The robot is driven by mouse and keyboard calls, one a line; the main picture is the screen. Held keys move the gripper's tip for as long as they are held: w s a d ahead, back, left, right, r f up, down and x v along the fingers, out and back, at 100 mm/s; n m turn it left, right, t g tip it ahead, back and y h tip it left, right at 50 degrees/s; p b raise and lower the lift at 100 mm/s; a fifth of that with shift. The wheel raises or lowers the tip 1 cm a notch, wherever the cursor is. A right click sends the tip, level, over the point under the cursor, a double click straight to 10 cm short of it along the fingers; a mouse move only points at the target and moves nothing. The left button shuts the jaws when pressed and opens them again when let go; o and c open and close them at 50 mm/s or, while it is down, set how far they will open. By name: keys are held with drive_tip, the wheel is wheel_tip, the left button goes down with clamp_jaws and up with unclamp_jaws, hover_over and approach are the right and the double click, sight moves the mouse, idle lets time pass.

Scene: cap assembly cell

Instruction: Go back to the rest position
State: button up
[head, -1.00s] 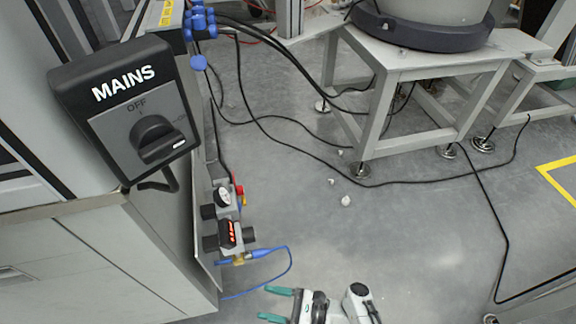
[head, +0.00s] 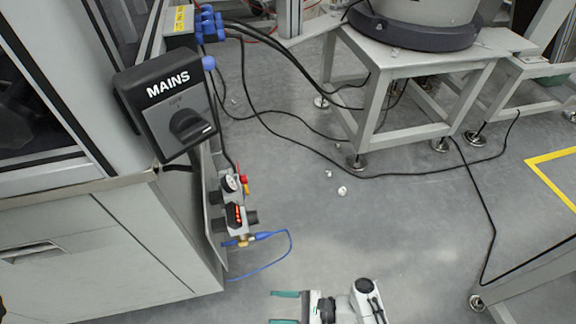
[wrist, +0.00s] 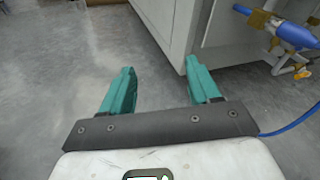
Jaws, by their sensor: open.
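My gripper (head: 285,308) is at the bottom of the head view, with its teal fingers apart and pointing left. In the wrist view my gripper (wrist: 161,90) is open, with nothing between the fingers but bare grey floor and the cabinet's lower corner beyond. The MAINS switch box (head: 172,108) is on the machine cabinet at the upper left of the head view, well apart from my gripper. Its black knob (head: 188,124) faces me.
The cabinet (head: 110,255) fills the left side. An air regulator (head: 236,215) with a blue hose (head: 289,250) sticks out from its side. A steel stand (head: 400,75) is at the back. Black cables and a few small white pieces (head: 342,190) lie on the otherwise clear floor.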

drive_tip(key=s+d+r+n+h+p, duration=0.4)
drive_tip(key=d+r+p, duration=0.5)
drive_tip(key=r, duration=0.7)
drive_tip(key=s+d+r+n+h+p, duration=0.4)
drive_tip(key=d+r+n+h+p, duration=0.2)
drive_tip(key=d+r+p, duration=0.4)
drive_tip(key=s+d+r+n+h+p, duration=0.5)
drive_tip(key=d+r+p, duration=0.5)
drive_tip(key=r, duration=1.3)
drive_tip(key=n+h+p, duration=0.1)
drive_tip(key=p, duration=0.4)
drive_tip(key=shift+r+h, duration=0.3)
drive_tip(key=shift+r, duration=0.1)
drive_tip(key=shift+w, duration=0.1)
